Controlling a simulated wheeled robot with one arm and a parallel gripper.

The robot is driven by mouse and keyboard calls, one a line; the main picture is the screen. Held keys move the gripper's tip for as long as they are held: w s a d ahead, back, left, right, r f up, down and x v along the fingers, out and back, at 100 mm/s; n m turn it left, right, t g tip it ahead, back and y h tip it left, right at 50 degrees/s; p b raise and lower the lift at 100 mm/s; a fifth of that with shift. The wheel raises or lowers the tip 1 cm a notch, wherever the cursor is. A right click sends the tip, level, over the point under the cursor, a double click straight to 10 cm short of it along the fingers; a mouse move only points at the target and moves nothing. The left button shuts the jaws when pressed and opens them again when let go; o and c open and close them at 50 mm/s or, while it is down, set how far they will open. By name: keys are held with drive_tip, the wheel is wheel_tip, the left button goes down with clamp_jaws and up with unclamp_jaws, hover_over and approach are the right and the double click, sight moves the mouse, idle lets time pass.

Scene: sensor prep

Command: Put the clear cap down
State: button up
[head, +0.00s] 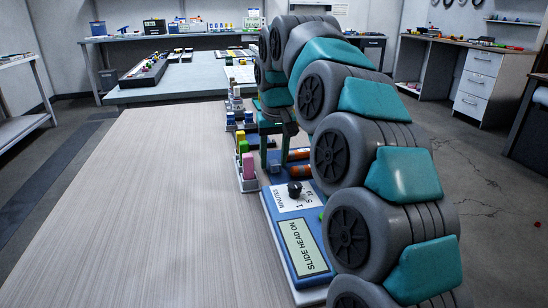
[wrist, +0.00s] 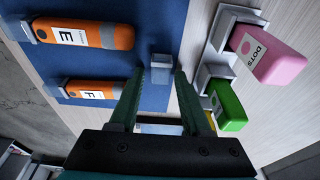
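A small translucent blue-grey block, which looks like the clear cap (wrist: 161,68), is on the blue panel near its right edge in the wrist view. A small grey block at the same place shows below my gripper in the head view (head: 274,166). My gripper (wrist: 160,72) has its two dark green fingers apart, one on each side of the cap, with visible gaps. In the head view my gripper (head: 274,153) points down over the back end of the blue panel. Whether the cap touches the panel fully is hard to tell.
Orange cartridges marked E (wrist: 85,33) and F (wrist: 95,90) lie left of the fingers. A pink DOTS block (wrist: 268,57) and a green block (wrist: 227,104) stand in holders close on the right. The wooden table (head: 140,210) is clear at left. A "SLIDE HEAD ON" sign (head: 304,247) is in front.

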sight(275, 164)
drive_tip(key=shift+o, duration=0.6)
drive_tip(key=shift+r, duration=0.25)
drive_tip(key=shift+s+d+r+p, duration=0.15)
drive_tip(key=shift+s+r, duration=0.1)
drive_tip(key=shift+r, duration=0.95)
drive_tip(key=shift+s+r+p, duration=0.15)
drive_tip(key=shift+s+r, duration=0.05)
drive_tip(key=shift+r, duration=1)
drive_tip(key=shift+s+d+r+p, duration=0.15)
drive_tip(key=shift+s+r, duration=0.1)
drive_tip(key=shift+r, duration=0.95)
drive_tip(key=shift+a, duration=0.1)
